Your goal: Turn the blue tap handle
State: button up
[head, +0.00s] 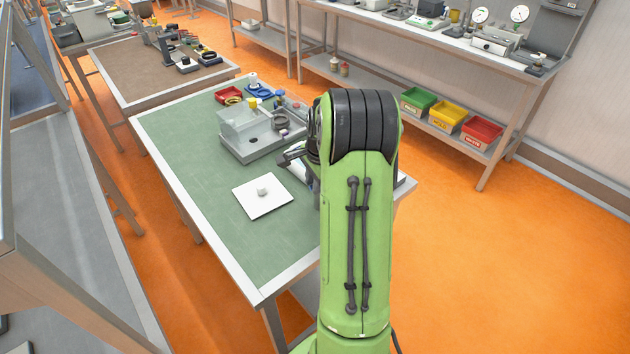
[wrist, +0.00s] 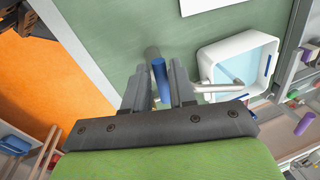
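In the wrist view the blue tap handle (wrist: 160,80) is a short blue cylinder with a grey, rounded piece (wrist: 152,52) beyond it. My gripper (wrist: 159,68) has one finger on each side of the handle. The fingers look open, with narrow gaps beside it; contact is not clear. To the right, a grey metal spout (wrist: 224,76) reaches over a white basin (wrist: 210,60) with pale blue inside. In the head view my gripper (head: 288,158) is low by the right side of the green-topped table, partly hidden by my arm. The blue handle cannot be made out there.
On the green table (head: 180,150) stand a clear box on a grey base (head: 262,145) and a white plate (head: 258,206) with a small grey knob. A red tray (head: 228,95) sits behind. A purple cylinder (wrist: 304,124) shows at the wrist view's right. The table's near left is clear.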

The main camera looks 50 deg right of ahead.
jog(key=shift+o, duration=1.2)
jog(key=s+r+p, duration=0.2)
jog(key=s+r, duration=0.1)
jog(key=r, duration=1.2)
jog(key=shift+a+r, duration=0.25)
jog(key=shift+a, duration=0.15)
dwell(4.9)
